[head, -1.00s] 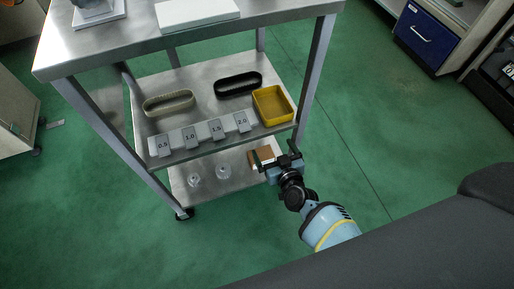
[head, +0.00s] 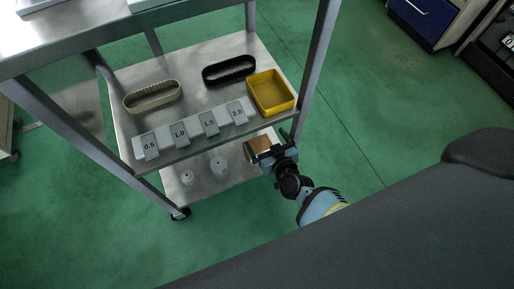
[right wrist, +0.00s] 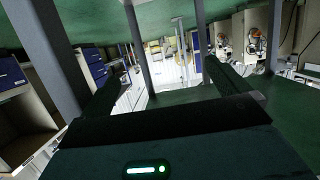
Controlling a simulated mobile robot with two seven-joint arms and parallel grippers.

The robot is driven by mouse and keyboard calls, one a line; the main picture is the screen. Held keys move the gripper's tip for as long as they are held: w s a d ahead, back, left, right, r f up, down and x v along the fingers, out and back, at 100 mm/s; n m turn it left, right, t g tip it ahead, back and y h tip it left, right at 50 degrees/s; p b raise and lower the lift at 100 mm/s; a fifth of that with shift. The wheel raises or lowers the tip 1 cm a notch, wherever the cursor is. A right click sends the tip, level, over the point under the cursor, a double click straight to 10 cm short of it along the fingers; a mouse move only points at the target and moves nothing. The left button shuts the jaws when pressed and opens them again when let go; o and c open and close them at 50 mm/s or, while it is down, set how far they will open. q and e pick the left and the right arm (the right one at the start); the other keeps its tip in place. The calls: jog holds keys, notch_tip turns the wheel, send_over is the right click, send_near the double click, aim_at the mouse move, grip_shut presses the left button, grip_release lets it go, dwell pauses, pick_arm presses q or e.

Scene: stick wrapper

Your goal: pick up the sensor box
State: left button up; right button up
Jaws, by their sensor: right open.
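A small brown box (head: 259,145) with a pale edge lies on the right end of the cart's lower shelf in the head view. It may be the sensor box, but no label shows. My right gripper (head: 272,148) is open at the right edge of that shelf, next to the brown box and partly overlapping it in the picture. I cannot tell whether they touch. In the right wrist view the open fingers (right wrist: 161,75) have nothing visible between them, and the brown box is not seen there. My left gripper is not in view.
The upper shelf (head: 190,60) holds a yellow tray (head: 271,105), a black holder (head: 229,70), a beige holder (head: 152,97) and a numbered rack (head: 194,132). Cart legs (head: 318,75) stand close by; green floor (head: 370,120) is clear rightward.

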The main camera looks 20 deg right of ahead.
jog(key=b, duration=0.6)
send_near(259, 146)
jog(key=w, duration=0.3)
jog(key=shift+f+g, duration=0.15)
jog(key=shift+g, duration=0.15)
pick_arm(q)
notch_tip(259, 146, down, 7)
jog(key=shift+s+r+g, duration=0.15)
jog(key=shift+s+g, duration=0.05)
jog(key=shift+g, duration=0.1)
pick_arm(e)
jog(key=shift+w, duration=0.1)
jog(key=shift+w+f, duration=0.25)
jog(key=shift+w, duration=0.25)
jog(key=shift+w+f+b, duration=0.25)
jog(key=shift+w+b, duration=0.2)
jog(key=shift+w, duration=0.2)
jog(key=b+x, duration=0.3)
jog(key=x, duration=0.1)
jog(key=shift+w+a+f, duration=0.1)
jog(key=shift+w+f, duration=0.05)
jog(key=shift+f, duration=0.05)
jog(key=shift+w, duration=0.35)
jog(key=c, duration=0.6)
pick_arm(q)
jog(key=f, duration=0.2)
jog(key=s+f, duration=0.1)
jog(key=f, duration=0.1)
pick_arm(e)
jog(key=shift+c, duration=0.7)
